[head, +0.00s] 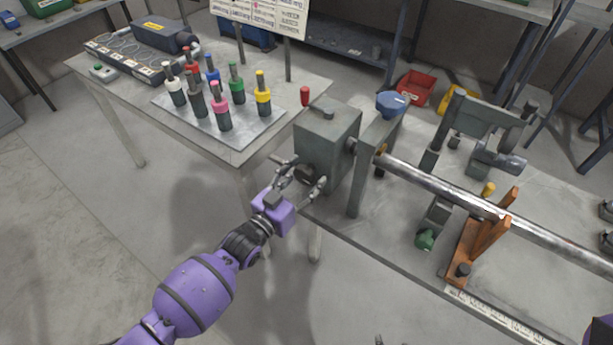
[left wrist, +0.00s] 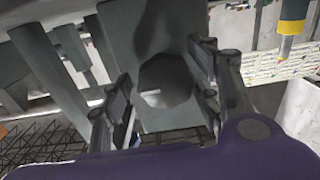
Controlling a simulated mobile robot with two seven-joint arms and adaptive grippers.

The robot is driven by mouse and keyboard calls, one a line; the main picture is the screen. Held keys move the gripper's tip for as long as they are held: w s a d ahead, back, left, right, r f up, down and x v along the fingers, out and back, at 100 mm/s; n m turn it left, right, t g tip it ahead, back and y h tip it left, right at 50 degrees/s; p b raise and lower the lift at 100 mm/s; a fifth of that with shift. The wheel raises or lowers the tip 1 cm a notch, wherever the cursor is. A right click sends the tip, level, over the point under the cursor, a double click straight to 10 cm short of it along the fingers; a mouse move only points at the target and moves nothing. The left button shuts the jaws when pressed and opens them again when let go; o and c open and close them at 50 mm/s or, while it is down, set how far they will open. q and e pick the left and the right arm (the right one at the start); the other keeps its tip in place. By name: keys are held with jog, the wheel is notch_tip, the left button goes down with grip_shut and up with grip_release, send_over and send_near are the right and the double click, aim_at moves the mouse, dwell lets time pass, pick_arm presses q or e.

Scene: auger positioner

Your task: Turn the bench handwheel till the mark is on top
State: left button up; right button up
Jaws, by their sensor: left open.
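The grey-green gear housing (head: 335,135) stands at the left end of the bench, with a block on top. A dark round part, perhaps the handwheel's hub, is on its near face, mostly hidden by my left gripper (head: 303,173). That gripper is open, its fingers spread on either side of the part. In the left wrist view, a dark faceted part (left wrist: 170,82) shows between the open fingers (left wrist: 165,95), with a gap on each side. I see no mark that I can make out. My right gripper is not clearly in view.
A long steel shaft (head: 440,187) runs right from the housing, over an orange stand (head: 480,240) on the bench (head: 390,235). The table (head: 135,90) at left holds a plate with several coloured tool holders. A red handle (head: 305,95) shows left of the housing.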

pick_arm(q)
jog(key=v, duration=1.1)
jog(key=shift+s, duration=0.3)
